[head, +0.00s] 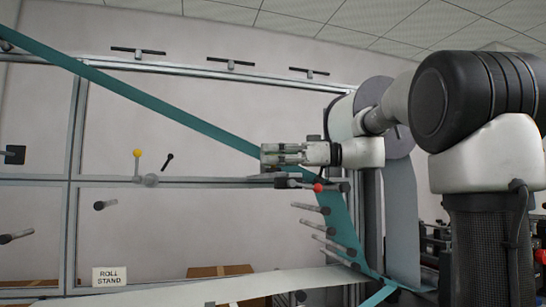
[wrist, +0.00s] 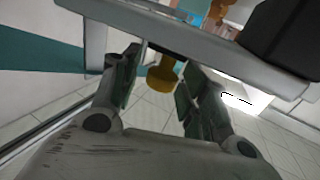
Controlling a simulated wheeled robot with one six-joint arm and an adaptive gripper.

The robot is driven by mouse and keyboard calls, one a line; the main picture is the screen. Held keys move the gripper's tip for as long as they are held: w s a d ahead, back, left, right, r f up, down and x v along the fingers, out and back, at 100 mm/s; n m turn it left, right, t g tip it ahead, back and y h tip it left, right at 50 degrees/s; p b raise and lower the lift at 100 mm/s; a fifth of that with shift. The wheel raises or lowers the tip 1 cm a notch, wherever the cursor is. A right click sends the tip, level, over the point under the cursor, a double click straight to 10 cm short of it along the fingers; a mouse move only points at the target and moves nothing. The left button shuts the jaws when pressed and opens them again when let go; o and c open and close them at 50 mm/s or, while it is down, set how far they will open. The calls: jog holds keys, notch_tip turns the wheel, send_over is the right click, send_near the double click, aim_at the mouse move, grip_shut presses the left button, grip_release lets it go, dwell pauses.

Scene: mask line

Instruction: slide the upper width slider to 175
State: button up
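My gripper (head: 266,155) points left in the head view, in front of the teal web and near the middle rail. In the wrist view a yellow knob (wrist: 161,77) hangs from a grey bar (wrist: 190,38), between my two green-padded fingers. The fingers stand apart on either side of the knob; I cannot tell whether either touches it. No scale or number is readable, so I cannot tell the slider's setting or confirm that this knob is the upper width slider.
A red-tipped lever (head: 318,188) is just below my gripper. A yellow-ball lever (head: 137,154) stands on the rail further left. Several rollers project below.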

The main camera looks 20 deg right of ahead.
jog(key=v, duration=1.2)
jog(key=shift+f, duration=0.1)
